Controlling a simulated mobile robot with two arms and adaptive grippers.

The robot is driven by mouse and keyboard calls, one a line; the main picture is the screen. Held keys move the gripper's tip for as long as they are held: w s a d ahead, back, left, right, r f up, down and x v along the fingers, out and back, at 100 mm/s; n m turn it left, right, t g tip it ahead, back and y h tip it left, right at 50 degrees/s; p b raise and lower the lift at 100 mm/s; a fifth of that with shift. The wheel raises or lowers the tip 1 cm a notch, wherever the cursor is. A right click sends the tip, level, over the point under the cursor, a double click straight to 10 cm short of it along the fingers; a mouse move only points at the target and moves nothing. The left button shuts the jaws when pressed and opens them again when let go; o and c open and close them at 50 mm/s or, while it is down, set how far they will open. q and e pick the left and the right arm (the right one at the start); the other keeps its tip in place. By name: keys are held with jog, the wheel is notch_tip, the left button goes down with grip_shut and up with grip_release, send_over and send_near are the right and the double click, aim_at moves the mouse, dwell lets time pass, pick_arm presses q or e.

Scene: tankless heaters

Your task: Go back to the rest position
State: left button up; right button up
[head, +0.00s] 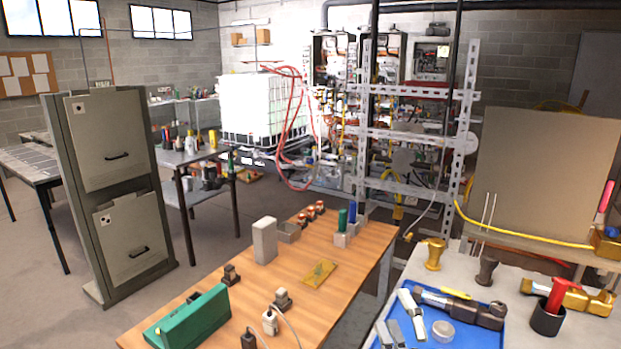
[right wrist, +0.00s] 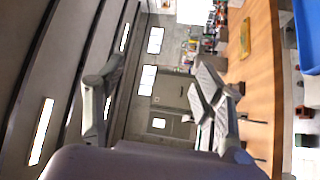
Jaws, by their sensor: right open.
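My right gripper (right wrist: 157,88) shows large in the right wrist view. Its two grey fingers stand wide apart, one at the left and one at the right. Nothing is between them but the distant wall and windows. The wrist picture is rolled on its side, with the ceiling lights at the left and the wooden table (right wrist: 262,75) at the right. The right finger overlaps the table edge in the picture; I see no contact. In the head view I cannot make out either gripper with certainty. My left gripper is in neither view.
The wooden table (head: 345,262) holds a green case (head: 190,322), a grey block (head: 265,240) and small parts. At right, a blue tray (head: 470,336) with tools lies on a grey bench. A grey panel stand (head: 115,190) is at left. Open floor lies between stand and table.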

jog(key=s+d+f+m+g+h, duration=0.25)
jog(key=s+f+m+g, duration=0.2)
jog(key=f, duration=0.35)
jog(key=s+d+f+m+g+h, duration=0.2)
jog(key=s+d+f+m+g, duration=0.15)
jog(key=s+f+m, duration=0.35)
jog(key=s+f+m+g, duration=0.5)
jog(key=s+f+g, duration=0.45)
jog(key=s, duration=0.65)
notch_tip(320, 180, down, 26)
jog(key=s+d+f+g, duration=0.1)
jog(key=s+d+f, duration=0.1)
jog(key=s+f, duration=1.5)
jog(key=shift+s+f+n+y, duration=0.3)
jog(key=shift+s+n+y, duration=0.05)
jog(key=shift+s, duration=0.15)
